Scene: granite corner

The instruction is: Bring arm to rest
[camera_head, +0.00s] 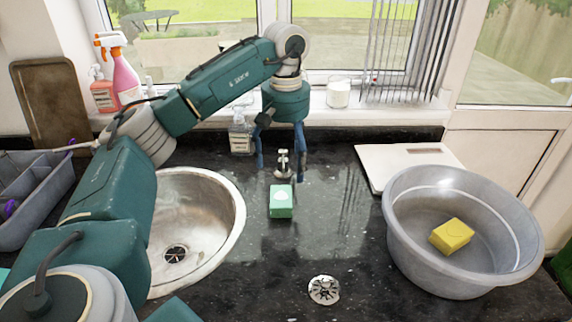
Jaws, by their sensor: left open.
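My left arm reaches in from the left, over the round steel sink, toward the window. My left gripper (281,160) points down near the back of the counter, its two dark blue fingers spread apart. A small metal tap-like fitting (283,162) shows between the fingers; I cannot tell whether they touch it. A small green block with a white mark (281,203) lies on the counter just in front of the gripper, apart from it. My right gripper is not in view.
A steel sink (236,222) is at left. A grey basin (400,232) holding a yellow sponge (451,236) stands at right. A white scale-like board (385,165) is behind it. A metal strainer (323,290) lies at front. A clear bottle (240,140) and spray bottle (124,75) stand at back.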

